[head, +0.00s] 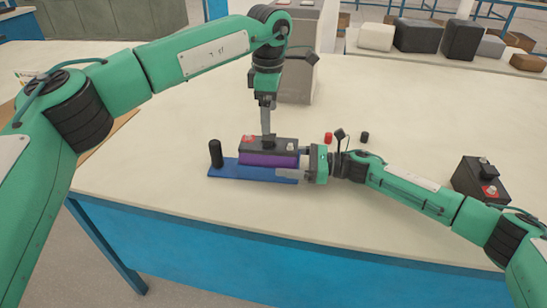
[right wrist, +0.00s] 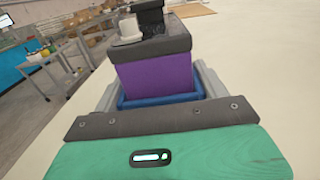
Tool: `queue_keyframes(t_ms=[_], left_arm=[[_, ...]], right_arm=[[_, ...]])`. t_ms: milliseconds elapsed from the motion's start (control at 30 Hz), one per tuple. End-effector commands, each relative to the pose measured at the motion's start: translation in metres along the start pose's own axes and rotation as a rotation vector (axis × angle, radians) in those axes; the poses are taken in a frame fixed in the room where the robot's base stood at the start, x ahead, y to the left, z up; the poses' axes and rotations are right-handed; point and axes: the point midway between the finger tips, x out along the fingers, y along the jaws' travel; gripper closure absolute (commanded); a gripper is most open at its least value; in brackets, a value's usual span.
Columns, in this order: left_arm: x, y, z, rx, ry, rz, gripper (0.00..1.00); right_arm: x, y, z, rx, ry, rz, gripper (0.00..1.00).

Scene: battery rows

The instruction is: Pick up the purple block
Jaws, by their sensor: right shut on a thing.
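The purple block (head: 268,159), a battery-like box with a dark grey top, is at the blue tray (head: 228,173) near the table's front edge. It also shows in the right wrist view (right wrist: 155,73), with the tray's blue rim around its lower part. My right gripper (head: 292,173) comes from the right and is shut on the block, a finger along each side. Whether the block's underside touches the tray is hidden. My left gripper (head: 266,121) points down just behind the block's top; its finger gap cannot be made out.
A black upright post (head: 215,153) stands at the tray's left end. A red cap (head: 328,138) and a black cap (head: 365,137) lie behind my right arm. Another dark battery (head: 482,180) stands at the right. A grey box (head: 296,60) stands behind. The table's middle right is clear.

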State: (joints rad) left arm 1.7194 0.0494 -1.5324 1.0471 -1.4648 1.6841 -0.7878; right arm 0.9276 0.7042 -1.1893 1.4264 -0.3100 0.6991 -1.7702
Motion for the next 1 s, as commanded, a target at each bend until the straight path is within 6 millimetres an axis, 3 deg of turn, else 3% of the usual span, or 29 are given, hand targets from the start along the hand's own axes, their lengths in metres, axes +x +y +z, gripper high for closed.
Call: queue_keyframes(t_ms=[300,533,800,1000], left_arm=[[0.053,0.0,-0.001,-0.001,0.0,-0.003,0.15],[0.07,0.001,-0.001,-0.001,0.0,-0.001,0.15],[0.108,0.002,-0.003,-0.001,0.0,-0.002,0.15],[0.111,0.003,-0.003,-0.001,0.0,0.0,0.15]], right_arm=[[0.0,0.0,0.001,0.0,0.0,-0.001,0.55],[0.0,-0.001,0.0,0.0,0.0,-0.001,0.55],[0.0,-0.001,0.001,0.0,0.0,-0.001,0.55],[0.0,-0.001,0.001,0.0,0.0,-0.001,0.55]])
